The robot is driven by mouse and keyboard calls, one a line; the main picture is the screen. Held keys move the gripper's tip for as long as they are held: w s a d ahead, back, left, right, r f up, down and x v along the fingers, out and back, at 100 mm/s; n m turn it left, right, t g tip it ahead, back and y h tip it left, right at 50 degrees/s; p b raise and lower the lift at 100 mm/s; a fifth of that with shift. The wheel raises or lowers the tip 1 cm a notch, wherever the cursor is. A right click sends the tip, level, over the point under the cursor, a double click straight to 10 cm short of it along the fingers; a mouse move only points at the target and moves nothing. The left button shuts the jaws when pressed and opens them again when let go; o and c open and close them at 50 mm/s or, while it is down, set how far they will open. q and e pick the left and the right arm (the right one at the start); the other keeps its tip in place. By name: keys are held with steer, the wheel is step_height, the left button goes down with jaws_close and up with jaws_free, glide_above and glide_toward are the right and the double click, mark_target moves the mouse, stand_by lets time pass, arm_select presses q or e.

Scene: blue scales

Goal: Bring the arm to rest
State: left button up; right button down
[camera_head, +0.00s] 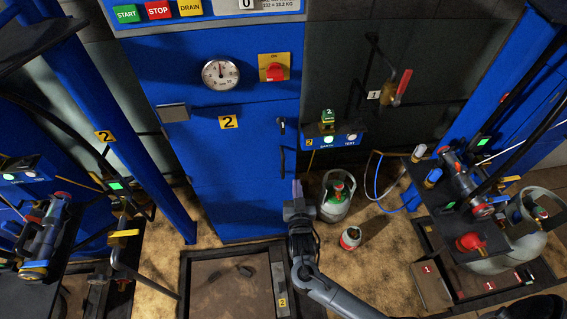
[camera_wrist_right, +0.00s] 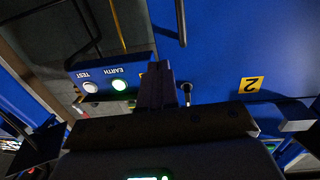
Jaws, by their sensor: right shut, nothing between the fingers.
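My right arm (camera_head: 335,293) reaches in from the bottom right in the head view. My right gripper (camera_head: 297,188) points up the picture, in front of the lower part of the blue cabinet (camera_head: 240,190). Its fingers are together and empty; they also show closed in the right wrist view (camera_wrist_right: 156,86), which looks upside down at the cabinet. In the head view a grey-white gas cylinder (camera_head: 334,207) with a green and red top stands just right of the gripper, apart from it. My left gripper is not in view.
Scales with pipes and valves stand at left (camera_head: 38,245) and right (camera_head: 470,240). The EARTH/TEST box (camera_head: 335,136) juts out above the gas cylinder.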

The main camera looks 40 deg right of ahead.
steer(key=s+f+g+y, duration=0.1)
steer(key=s+f, duration=0.3)
steer(key=s, duration=0.4)
steer(key=s+a+r+n+g+y, duration=0.2)
steer(key=s+a+n+g+y, duration=0.25)
steer(key=s, duration=0.35)
steer(key=s+a+r+n+g+y, duration=0.2)
steer(key=s+a+n+g+y, duration=0.3)
steer(key=s, duration=0.3)
step_height(320, 180, up, 37)
steer(key=s+a+p, duration=0.1)
steer(key=p, duration=3.7)
steer(key=shift+r+m+g, duration=0.15)
steer(key=shift+m+g, duration=0.3)
steer(key=shift+h, duration=0.25)
